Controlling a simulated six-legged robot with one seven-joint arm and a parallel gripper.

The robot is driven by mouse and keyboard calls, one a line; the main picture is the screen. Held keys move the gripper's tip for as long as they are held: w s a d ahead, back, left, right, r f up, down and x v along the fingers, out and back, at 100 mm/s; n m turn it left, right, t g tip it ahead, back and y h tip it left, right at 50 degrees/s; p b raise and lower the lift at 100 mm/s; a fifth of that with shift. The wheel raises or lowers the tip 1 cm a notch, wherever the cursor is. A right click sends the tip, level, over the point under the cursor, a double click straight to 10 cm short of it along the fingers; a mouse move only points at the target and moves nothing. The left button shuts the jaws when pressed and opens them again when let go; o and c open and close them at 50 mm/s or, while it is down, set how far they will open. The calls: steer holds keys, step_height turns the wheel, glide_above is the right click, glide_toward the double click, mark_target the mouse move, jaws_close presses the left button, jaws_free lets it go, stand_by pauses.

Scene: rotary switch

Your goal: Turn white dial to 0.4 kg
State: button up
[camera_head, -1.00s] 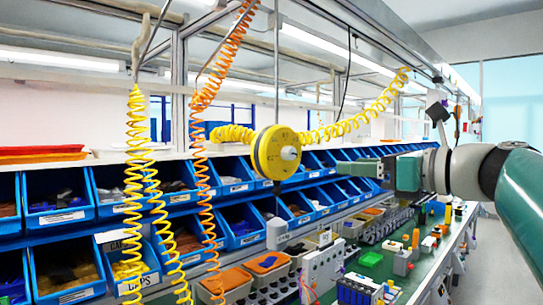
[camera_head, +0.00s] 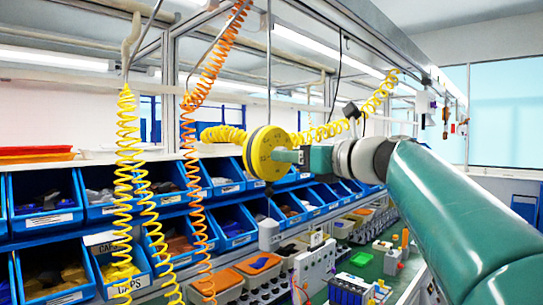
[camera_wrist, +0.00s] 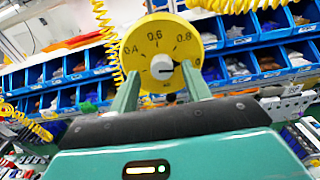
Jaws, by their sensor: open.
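A yellow round gauge (camera_head: 262,150) hangs from a thin rod; it also shows in the wrist view (camera_wrist: 160,30) with the numbers 0.4, 0.6 and 0.8 on its face. The white dial (camera_wrist: 162,66) sits at its centre, with a dark mark on its right side pointing roughly right, below 0.8. My gripper (camera_wrist: 160,74) is open, one finger on each side of the dial, with gaps visible. I cannot tell how far the fingertips are from the face. In the head view my gripper (camera_head: 287,156) covers the dial.
Rows of blue bins (camera_head: 235,222) stand behind the gauge. Yellow coiled hoses (camera_head: 128,190) and an orange coiled hose (camera_head: 193,170) hang to the left. A green workbench (camera_head: 365,265) with small fixtures lies below.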

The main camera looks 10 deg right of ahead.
steer(key=shift+w+a, duration=0.2)
steer(key=shift+w, duration=0.35)
steer(key=c, duration=1)
